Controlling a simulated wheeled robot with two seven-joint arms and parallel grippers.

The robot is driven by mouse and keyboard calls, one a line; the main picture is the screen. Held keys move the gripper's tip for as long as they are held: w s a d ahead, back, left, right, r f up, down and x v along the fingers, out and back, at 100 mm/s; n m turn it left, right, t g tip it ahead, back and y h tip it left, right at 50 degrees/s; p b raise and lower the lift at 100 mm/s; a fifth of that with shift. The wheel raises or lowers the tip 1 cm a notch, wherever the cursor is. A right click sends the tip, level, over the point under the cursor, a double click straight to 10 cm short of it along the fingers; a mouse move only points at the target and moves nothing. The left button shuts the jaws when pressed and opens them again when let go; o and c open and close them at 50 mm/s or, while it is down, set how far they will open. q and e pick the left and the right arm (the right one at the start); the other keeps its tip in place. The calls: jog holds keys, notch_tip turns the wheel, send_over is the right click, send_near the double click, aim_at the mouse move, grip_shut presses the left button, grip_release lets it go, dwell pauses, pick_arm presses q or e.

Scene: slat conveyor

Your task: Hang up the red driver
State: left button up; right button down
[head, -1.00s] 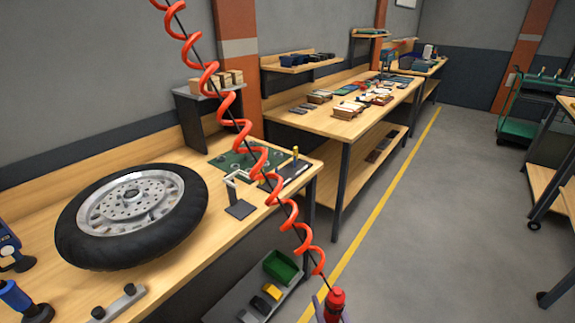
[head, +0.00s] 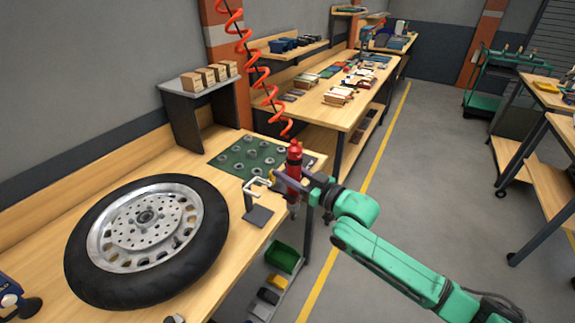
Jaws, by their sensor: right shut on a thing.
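The red driver (head: 294,157) is upright at the right edge of the near workbench, with a red coiled cord (head: 254,73) above it. My right gripper (head: 291,184) is shut around the driver's body; its fingers hide part of the driver. A white open holder (head: 257,186) on a dark post and base plate (head: 258,216) stands on the bench just left of the driver. I cannot tell whether the driver touches the holder. My left gripper is not in view.
A large wheel with a black tyre (head: 148,240) fills the near bench's front. A green mat (head: 246,156) with several round parts lies behind the holder. A small shelf (head: 196,88) carries boxes. A green bin (head: 282,258) sits below.

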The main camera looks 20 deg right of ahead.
pick_arm(q)
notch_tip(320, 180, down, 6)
jog(key=b, duration=0.6)
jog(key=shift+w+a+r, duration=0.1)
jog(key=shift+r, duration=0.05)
pick_arm(e)
jog(key=s+a+f+x, duration=0.1)
jog(key=a+x, duration=0.1)
jog(key=x, duration=1)
jog(key=shift+a, duration=0.2)
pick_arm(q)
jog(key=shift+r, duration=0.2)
pick_arm(e)
jog(key=shift+s+d, duration=0.1)
jog(key=shift+s, duration=0.05)
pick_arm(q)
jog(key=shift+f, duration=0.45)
pick_arm(e)
jog(key=shift+f, duration=0.75)
